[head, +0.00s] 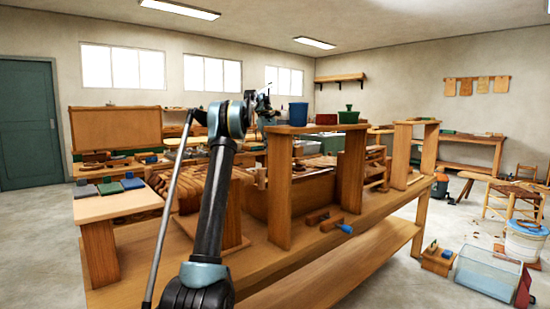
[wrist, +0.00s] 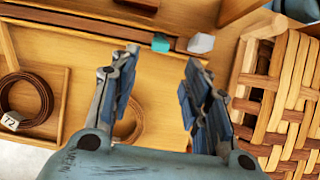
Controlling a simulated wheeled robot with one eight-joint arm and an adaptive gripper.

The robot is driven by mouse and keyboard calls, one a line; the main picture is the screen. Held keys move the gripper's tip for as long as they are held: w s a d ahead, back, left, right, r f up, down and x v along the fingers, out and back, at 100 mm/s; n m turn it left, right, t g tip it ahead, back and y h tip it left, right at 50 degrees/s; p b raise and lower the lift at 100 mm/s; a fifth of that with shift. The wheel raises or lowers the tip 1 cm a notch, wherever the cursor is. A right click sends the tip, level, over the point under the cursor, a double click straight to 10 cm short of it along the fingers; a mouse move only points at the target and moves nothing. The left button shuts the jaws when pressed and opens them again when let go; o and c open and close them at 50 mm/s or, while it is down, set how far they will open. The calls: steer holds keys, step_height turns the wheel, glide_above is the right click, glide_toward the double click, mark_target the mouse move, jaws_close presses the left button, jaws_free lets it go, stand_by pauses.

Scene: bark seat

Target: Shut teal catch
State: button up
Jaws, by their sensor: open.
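The teal catch (wrist: 161,42) shows in the wrist view as a small teal block on a dark brown strip at the top of the picture. The block shows in line with the gap between the fingertips, and I see no contact. In the head view my gripper (head: 262,103) is raised above the bench behind a wooden shelf unit. I cannot make out the teal catch there.
In the wrist view a woven bark seat (wrist: 285,110) is close on the right, and a brown coil (wrist: 27,98) lies left. Upright boards rise from the bench (head: 330,245).

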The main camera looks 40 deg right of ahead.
steer(key=shift+v, duration=1.05)
